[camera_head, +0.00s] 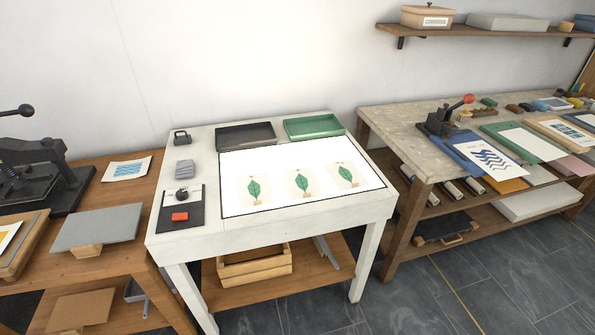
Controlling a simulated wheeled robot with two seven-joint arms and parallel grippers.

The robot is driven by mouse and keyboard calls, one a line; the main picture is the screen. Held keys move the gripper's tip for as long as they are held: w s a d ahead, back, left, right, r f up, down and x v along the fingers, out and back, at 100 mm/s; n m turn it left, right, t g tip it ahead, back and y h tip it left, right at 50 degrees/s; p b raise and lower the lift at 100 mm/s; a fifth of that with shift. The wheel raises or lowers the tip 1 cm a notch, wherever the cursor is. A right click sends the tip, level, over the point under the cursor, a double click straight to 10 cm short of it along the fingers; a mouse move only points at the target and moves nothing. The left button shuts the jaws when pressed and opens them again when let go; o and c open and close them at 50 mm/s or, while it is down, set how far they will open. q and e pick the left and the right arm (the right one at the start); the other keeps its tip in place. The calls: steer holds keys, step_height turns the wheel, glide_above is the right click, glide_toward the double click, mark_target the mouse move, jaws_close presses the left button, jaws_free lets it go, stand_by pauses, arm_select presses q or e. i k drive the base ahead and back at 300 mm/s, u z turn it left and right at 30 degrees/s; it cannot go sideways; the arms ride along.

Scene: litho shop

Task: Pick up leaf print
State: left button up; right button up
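Three leaf prints lie side by side on the bright white light panel (290,165) of the white table in the middle. Each is a cream sheet with a green leaf and a small red mark near its top. The left leaf print (254,190), the middle leaf print (299,185) and the right leaf print (343,177) lie flat and apart from each other. Neither of my grippers shows in this view.
A black tray (246,135) and a green tray (314,126) stand behind the panel. A wooden crate (254,264) sits on the lower shelf. Benches with presses flank the table. Grey floor is clear in front.

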mark_target(345, 174)
steer(key=z, duration=2.25)
steer(key=i, duration=3.1)
steer(key=u, duration=2.85)
